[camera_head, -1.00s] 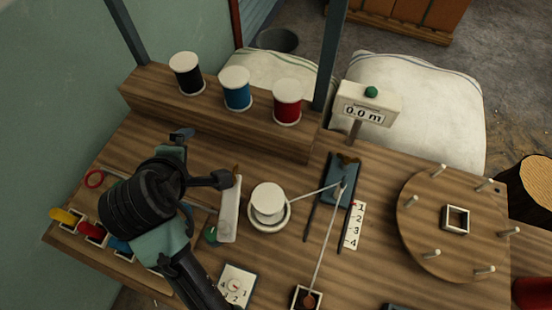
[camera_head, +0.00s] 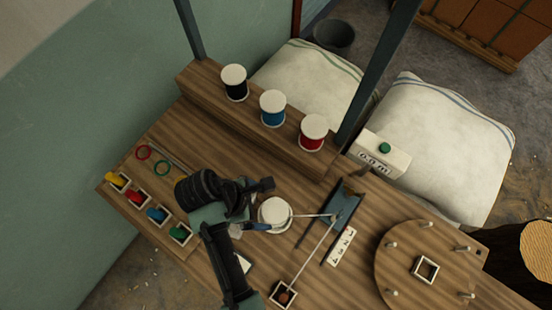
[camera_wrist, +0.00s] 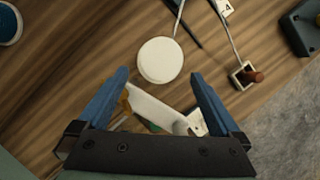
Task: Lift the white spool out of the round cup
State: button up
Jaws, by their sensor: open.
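The white spool (camera_head: 275,210) stands on the bench, with a thread running from it to a blue slotted block. Its round white top also shows in the wrist view (camera_wrist: 160,60). The round cup (camera_head: 286,227) shows as a pale rim low around the spool; most of it is hidden. My gripper (camera_wrist: 158,77) is open, its two blue fingers spread and nothing held between them. In the wrist view the spool's top lies just beyond the fingertips, centred on the gap. In the head view, one blue finger is close to the spool's left side; I cannot tell whether it touches.
Black, blue (camera_head: 272,108) and red spools stand on a raised wooden shelf behind. The blue slotted block (camera_head: 343,207) and a number strip (camera_head: 342,246) are to the right, then a round pegged board (camera_head: 395,270). A white-bladed tool (camera_wrist: 150,103) lies below the fingers in the wrist view.

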aim_at(273, 211)
jog(key=x, duration=0.3)
jog(key=shift+f, duration=0.1)
jog(key=shift+p+x, duration=0.5)
jog(key=shift+x, duration=2.15)
jog(key=shift+s, duration=0.2)
jog(key=c, duration=1.3)
